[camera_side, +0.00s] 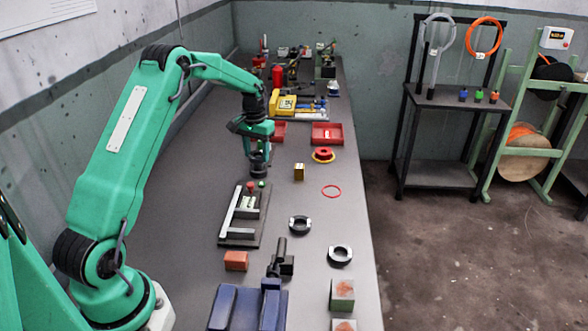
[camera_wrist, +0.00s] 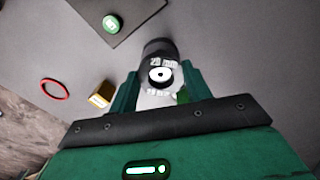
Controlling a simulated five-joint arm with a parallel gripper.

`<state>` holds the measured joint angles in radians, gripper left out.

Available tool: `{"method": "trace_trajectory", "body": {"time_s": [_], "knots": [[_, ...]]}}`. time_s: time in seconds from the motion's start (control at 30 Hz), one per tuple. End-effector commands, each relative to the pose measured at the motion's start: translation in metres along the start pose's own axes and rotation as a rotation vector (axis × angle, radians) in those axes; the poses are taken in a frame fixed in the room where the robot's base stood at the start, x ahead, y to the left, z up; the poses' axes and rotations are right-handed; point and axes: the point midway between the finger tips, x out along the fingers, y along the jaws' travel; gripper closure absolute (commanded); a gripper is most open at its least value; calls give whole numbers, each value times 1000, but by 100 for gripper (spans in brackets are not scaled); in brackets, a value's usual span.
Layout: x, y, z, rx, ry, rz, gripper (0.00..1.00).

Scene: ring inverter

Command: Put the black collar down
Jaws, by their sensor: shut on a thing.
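My gripper (camera_side: 258,148) is shut on a black cylindrical collar (camera_side: 259,169), just beyond the far end of a dark fixture plate (camera_side: 236,236). In the wrist view, the collar (camera_wrist: 160,48) sits between the two green fingers of my gripper (camera_wrist: 160,88). It has white lettering and a pale round face with a dark centre. I cannot tell whether its underside touches the bench. The plate carries a light L-shaped rail, a red knob (camera_side: 250,187) and a green button (camera_side: 262,184); the button also shows in the wrist view (camera_wrist: 111,23).
A yellow block (camera_side: 299,172), a red ring (camera_side: 331,191) and a red-yellow flanged piece (camera_side: 323,155) lie to the right. Two black-and-white rings (camera_side: 300,225) (camera_side: 340,255), an orange block (camera_side: 236,261) and a blue vise (camera_side: 247,307) are nearer. Red trays (camera_side: 327,143) stand behind.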

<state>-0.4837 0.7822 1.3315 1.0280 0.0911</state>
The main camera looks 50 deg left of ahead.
Motion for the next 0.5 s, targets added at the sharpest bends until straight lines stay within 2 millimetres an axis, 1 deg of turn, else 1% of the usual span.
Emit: {"method": "trace_trajectory", "body": {"time_s": [0.13, 0.17, 0.23, 0.27, 0.5], "knots": [[0, 0, 0, 0, 1, 0, 80], [0, 0, 0, 0, 0, 0, 46], [0, 0, 0, 0, 0, 0, 32], [0, 0, 0, 0, 0, 0, 30], [0, 0, 0, 0, 0, 0, 30]]}}
